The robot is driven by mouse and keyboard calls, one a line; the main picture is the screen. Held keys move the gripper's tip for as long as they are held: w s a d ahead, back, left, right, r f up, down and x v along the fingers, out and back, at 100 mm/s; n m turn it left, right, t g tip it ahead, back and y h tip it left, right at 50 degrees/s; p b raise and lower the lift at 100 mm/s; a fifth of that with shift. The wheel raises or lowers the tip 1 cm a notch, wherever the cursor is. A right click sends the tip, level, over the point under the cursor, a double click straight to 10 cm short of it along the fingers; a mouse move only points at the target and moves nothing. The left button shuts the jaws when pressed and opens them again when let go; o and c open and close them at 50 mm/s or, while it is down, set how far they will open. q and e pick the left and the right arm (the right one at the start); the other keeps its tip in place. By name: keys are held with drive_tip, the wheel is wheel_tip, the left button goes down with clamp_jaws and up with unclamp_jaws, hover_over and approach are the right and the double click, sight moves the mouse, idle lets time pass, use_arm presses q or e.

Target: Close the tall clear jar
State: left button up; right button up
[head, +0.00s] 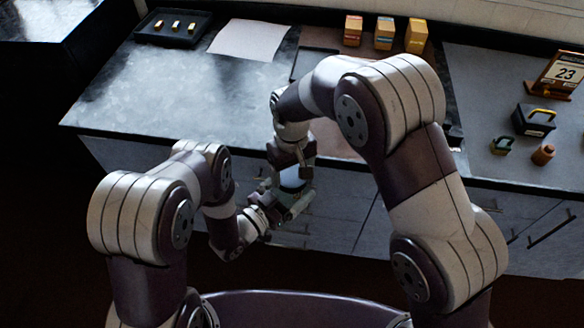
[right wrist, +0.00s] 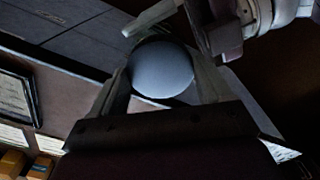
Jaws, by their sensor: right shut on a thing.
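A round pale grey disc, which looks like the jar's lid (right wrist: 162,70), sits between the two fingers of my right gripper (right wrist: 160,84) in the right wrist view. In the head view my right gripper (head: 291,165) points down in front of the counter, and a pale bluish piece (head: 293,179) shows below it. My left gripper (head: 290,206) is close beside and below this piece; its fingers are partly hidden and dark. It also shows at the top of the right wrist view (right wrist: 190,28). The clear jar's body cannot be made out; it may be hidden by the grippers and lid.
The counter (head: 150,95) lies behind both grippers. On it are a black tray (head: 150,30) with small pieces, a white sheet (head: 250,40), several boxes (head: 384,33), a calendar (head: 563,73), a black case (head: 534,120) and two small items.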

drive_tip(key=m, duration=1.2)
drive_tip(key=shift+a, duration=0.1)
drive_tip(key=m, duration=1.2)
drive_tip(key=shift+w+m, duration=0.1)
drive_tip(key=shift+m, duration=0.2)
drive_tip(key=m, duration=0.8)
drive_tip(key=o, duration=1)
